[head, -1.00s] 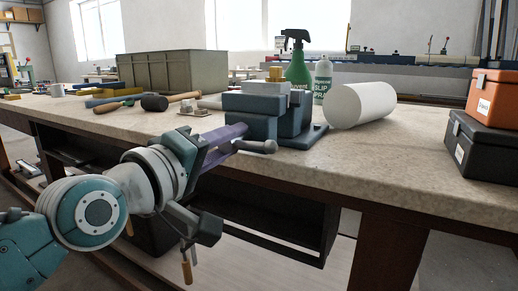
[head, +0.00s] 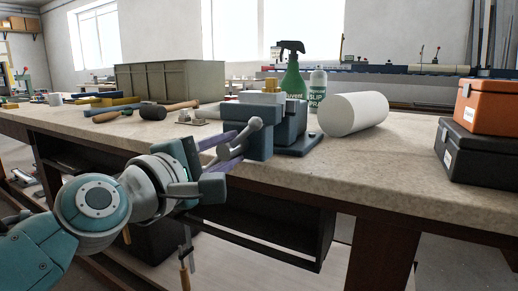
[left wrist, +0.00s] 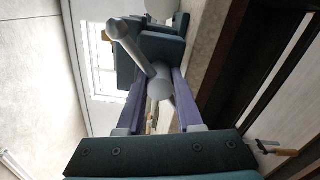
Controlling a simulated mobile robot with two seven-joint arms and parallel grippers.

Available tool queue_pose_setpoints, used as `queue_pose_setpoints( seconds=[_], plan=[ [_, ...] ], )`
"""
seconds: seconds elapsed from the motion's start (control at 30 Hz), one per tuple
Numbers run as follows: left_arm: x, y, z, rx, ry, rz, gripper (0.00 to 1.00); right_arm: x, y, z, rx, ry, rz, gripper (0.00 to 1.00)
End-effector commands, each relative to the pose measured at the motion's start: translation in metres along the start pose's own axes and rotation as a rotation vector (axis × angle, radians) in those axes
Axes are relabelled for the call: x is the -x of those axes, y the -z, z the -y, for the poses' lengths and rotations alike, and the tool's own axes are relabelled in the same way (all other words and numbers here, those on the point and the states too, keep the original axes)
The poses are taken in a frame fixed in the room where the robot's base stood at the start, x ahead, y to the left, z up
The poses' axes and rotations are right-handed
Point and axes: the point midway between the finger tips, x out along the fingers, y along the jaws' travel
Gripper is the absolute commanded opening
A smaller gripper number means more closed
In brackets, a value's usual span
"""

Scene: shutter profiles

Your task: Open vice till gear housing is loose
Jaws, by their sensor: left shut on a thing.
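The blue-grey vice (head: 288,128) stands at the front edge of the bench. A small yellow and pale piece (head: 270,86), seemingly the gear housing, shows at the top of its jaws; its lower part is hidden. The grey vice handle (head: 250,126) sticks out at the front, tilted, with a ball end up to the right. My left gripper (head: 235,147) has its purple fingers shut on the handle at its hub. In the left wrist view the handle (left wrist: 138,45) runs slantwise between the fingers (left wrist: 158,90). My right gripper is not in view.
A green spray bottle (head: 292,75), a white bottle (head: 317,86) and a white cylinder (head: 354,114) stand or lie beside the vice. A mallet (head: 153,111) and a grey-green crate (head: 170,82) are to the left. Black (head: 487,150) and orange (head: 490,106) boxes are stacked at the right.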

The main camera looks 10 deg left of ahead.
Motion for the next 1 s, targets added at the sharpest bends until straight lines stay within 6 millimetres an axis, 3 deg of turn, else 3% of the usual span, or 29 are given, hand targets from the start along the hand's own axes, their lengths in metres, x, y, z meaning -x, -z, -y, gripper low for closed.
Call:
queue_pose_setpoints(
  seconds=[1.0],
  plan=[
    [0.0004, 0.0007, 0.003, 0.078, 0.006, -0.001, 0.0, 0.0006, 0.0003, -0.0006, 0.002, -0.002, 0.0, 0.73]
  ],
)
